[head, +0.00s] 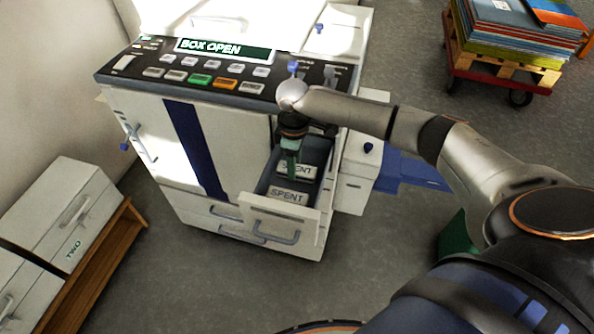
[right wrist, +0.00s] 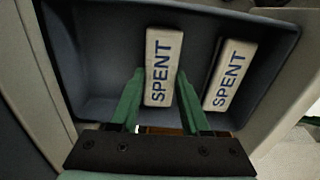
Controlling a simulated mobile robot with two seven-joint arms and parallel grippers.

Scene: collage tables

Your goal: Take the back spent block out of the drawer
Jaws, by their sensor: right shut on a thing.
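The open drawer (head: 262,208) of the white machine holds two pale blocks marked SPENT. The back spent block (head: 306,171) lies deeper in, and the front spent block (head: 287,196) lies nearer the drawer's handle. My right gripper (head: 291,172) reaches down into the drawer at the back block and partly covers it. In the right wrist view its green fingers (right wrist: 160,75) are shut on the sides of the back spent block (right wrist: 162,55). The front spent block (right wrist: 229,75) lies to the right, apart from the fingers, in the dark drawer tray (right wrist: 105,60). My left gripper is not in view.
The machine's button panel (head: 127,63) and a BOX OPEN display (head: 223,50) stand just behind the drawer. Drawer walls are close around the gripper. White boxes (head: 60,215) sit at the left, a loaded trolley (head: 480,65) at the top right. Floor is clear in front.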

